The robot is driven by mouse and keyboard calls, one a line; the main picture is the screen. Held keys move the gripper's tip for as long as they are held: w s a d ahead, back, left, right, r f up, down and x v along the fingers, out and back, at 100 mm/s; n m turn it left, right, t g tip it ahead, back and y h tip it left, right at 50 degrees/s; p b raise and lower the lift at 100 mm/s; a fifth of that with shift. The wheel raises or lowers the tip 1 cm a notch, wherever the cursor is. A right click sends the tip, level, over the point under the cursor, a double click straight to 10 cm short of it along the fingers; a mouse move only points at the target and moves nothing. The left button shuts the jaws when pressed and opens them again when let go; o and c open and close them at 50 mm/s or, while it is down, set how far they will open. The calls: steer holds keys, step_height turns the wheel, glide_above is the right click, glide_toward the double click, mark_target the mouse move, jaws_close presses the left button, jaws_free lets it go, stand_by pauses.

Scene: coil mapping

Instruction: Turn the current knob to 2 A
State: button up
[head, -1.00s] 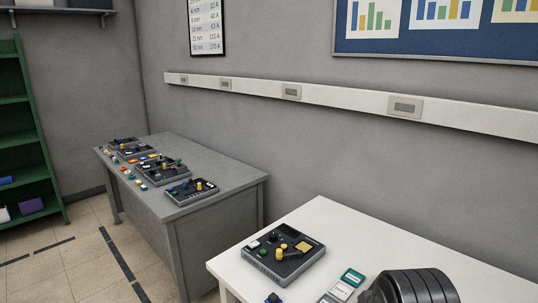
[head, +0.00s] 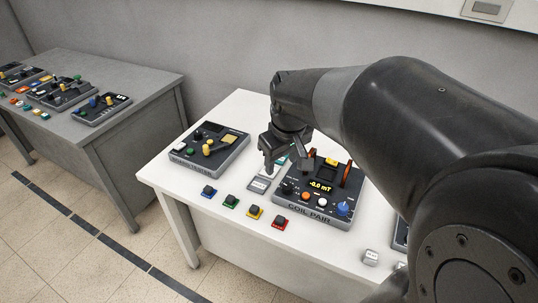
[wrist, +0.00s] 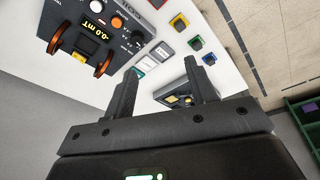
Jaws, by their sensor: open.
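The dark coil pair unit (head: 318,212) stands on the white table, its display reading -0.0 mT; it also shows at upper left in the wrist view (wrist: 72,22). Two orange-edged coils rise from it. A black knob with scale marks (wrist: 137,38) sits at its corner, beside an orange button (wrist: 117,22); the knob's label and setting are too small to read.
Blue (head: 208,190), green (head: 231,201), yellow (head: 254,212) and red (head: 279,223) button blocks line the front edge. A grey table (head: 140,90) is further left.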

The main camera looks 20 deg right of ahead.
mark_target(288, 186)
steer(key=w+d+f+n+g, duration=0.3)
steer(key=w+d+f, duration=0.3)
steer(key=w+f, duration=0.45)
steer(key=f, duration=1.1)
steer(key=shift+s+d, duration=0.2)
steer(key=shift+s, duration=0.05)
steer(key=shift+c, duration=0.5)
steer(key=c, duration=0.9)
